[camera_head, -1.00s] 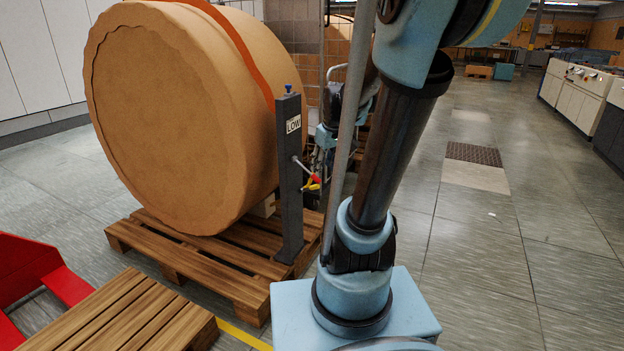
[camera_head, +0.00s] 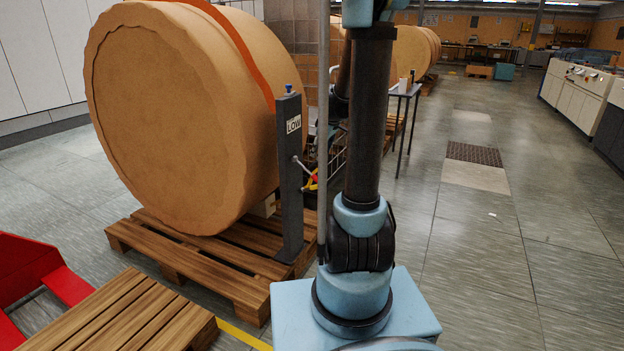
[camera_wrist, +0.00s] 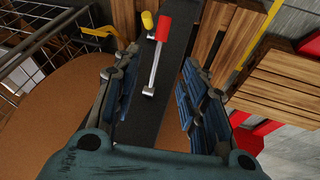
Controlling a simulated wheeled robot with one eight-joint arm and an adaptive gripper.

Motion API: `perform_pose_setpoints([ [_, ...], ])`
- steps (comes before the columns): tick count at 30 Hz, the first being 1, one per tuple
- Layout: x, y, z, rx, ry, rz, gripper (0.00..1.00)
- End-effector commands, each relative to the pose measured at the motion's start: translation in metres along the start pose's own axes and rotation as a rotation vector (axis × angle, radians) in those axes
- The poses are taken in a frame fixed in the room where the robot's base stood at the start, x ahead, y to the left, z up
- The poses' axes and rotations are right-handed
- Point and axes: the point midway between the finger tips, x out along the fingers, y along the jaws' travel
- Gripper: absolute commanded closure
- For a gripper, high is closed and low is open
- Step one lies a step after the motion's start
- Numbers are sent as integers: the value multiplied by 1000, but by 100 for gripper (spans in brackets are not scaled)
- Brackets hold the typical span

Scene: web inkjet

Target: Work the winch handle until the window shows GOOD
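The dark winch post (camera_head: 290,200) stands upright beside the large roll, and its window (camera_head: 293,124) reads LOW. The winch handle (camera_head: 301,166) sticks out from the post's side; its red grip and a yellow part are partly hidden behind my arm. In the wrist view the handle (camera_wrist: 153,72) is a metal rod with a red grip (camera_wrist: 163,28), next to a yellow knob (camera_wrist: 148,20). My gripper (camera_wrist: 158,58) is open, its fingers spread either side of the handle's line, with nothing held. The window is not visible in the wrist view.
The big brown roll (camera_head: 160,120) with an orange strap (camera_head: 242,48) rests on a wooden pallet (camera_head: 200,258). Another pallet (camera_head: 130,315) and a red object (camera_head: 30,270) lie at front left. A small table (camera_head: 405,93) stands behind.

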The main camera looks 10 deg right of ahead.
Motion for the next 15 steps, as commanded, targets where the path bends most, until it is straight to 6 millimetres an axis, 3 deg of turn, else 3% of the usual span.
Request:
perform_pose_setpoints([
  [15,59,0,0,1,0,0,61],
])
